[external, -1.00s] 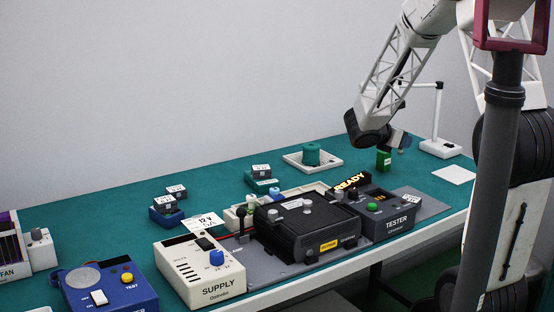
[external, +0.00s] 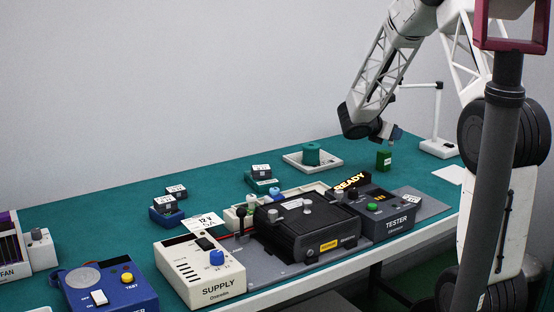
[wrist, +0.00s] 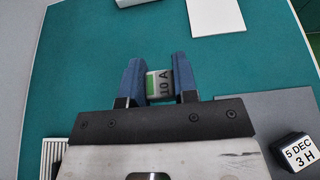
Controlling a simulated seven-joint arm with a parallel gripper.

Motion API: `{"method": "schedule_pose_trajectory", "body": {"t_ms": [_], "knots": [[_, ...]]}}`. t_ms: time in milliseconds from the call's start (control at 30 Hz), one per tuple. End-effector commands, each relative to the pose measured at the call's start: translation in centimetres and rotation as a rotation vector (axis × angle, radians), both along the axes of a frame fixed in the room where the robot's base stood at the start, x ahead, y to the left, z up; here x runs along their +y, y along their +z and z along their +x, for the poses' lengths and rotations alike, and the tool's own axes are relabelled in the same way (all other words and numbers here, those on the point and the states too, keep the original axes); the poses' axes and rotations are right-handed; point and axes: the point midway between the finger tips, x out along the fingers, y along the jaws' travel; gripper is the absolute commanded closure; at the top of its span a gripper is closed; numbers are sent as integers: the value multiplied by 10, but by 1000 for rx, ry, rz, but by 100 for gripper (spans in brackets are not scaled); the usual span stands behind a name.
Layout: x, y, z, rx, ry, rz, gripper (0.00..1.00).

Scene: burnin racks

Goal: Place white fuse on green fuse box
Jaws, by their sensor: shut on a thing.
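The green fuse box (external: 384,161) stands upright on the teal bench, towards the back right. My gripper (external: 391,136) is just above it, apart from it in the external view. In the wrist view, my gripper (wrist: 160,88) is closed on a small pale block marked "10 A", the white fuse (wrist: 166,83). A green patch shows at the left of that block; I cannot tell whether it is part of the fuse's label or the box below. The fuse is too small to make out in the external view.
A white lamp stand (external: 438,149) is right of the green box. A white tray with a teal roll (external: 312,154) lies to its left. The tester (external: 385,215) and a black unit (external: 307,229) stand in front. Bare bench surrounds the green box.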

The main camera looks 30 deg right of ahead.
Motion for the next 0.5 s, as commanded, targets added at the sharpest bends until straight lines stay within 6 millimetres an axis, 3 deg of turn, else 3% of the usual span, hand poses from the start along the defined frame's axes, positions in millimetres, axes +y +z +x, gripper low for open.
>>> {"method": "schedule_pose_trajectory", "body": {"t_ms": [300,500], "knots": [[-21,-4,39,0,0,-1,96],[-29,-5,55,0,0,-1,96]]}}
